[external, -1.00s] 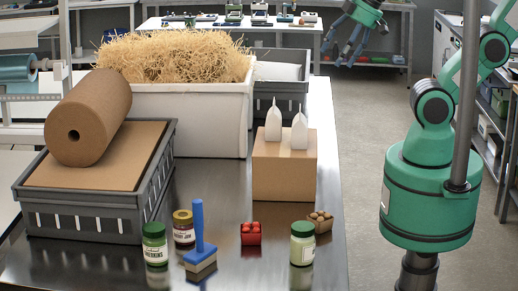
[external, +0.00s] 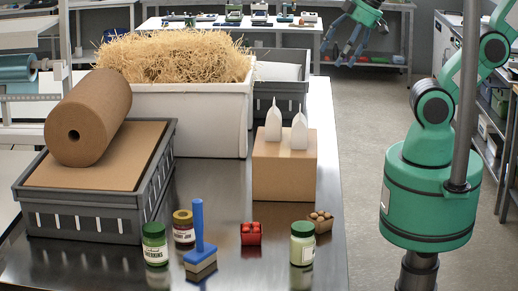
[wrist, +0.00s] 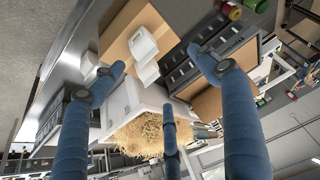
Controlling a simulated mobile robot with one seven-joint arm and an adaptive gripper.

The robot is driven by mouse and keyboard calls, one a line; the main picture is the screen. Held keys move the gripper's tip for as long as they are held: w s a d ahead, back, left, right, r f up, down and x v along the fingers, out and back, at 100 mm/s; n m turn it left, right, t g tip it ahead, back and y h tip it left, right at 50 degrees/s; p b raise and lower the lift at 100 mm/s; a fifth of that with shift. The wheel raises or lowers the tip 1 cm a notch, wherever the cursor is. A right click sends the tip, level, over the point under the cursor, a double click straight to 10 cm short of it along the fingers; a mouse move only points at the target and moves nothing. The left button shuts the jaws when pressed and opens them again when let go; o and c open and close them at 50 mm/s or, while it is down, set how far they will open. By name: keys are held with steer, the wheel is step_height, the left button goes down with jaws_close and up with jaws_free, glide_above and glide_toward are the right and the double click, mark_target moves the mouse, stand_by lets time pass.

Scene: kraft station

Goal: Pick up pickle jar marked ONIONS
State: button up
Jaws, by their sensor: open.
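A green-lidded glass jar (external: 302,244) stands upright near the right front of the metal table; its label is turned aside and I cannot read ONIONS on it. A second green-lidded jar (external: 155,245), marked GHERKINS, stands at the left front. A gold-lidded jar marked as jam (external: 183,228) stands just behind it. My gripper (external: 346,50) is open and empty, high beyond the table's right edge, well away from the jars. Its blue fingers are spread in the wrist view (wrist: 165,82), with no jar between them.
A blue-handled tool (external: 199,240), a red carton (external: 251,234) and a brown carton (external: 319,222) stand among the jars.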

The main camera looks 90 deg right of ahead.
steer(key=w+a+f+n+g+y, duration=0.15)
steer(key=w+a+f, duration=0.25)
steer(key=w+a, duration=0.45)
steer(key=n+g+h, duration=0.2)
steer(key=n+g, duration=0.1)
steer(key=g, duration=0.1)
glide_above(303, 226)
steer(key=shift+y, duration=0.25)
step_height(303, 226, down, 23)
steer(key=shift+w+d+f+b, duration=0.1)
steer(key=shift+f+b, duration=0.1)
steer(key=shift+b, duration=0.25)
steer(key=shift+f, duration=0.2)
steer(key=shift+f, duration=0.1)
steer(key=shift+f+b, duration=0.35)
steer(key=shift+f, duration=3.85)
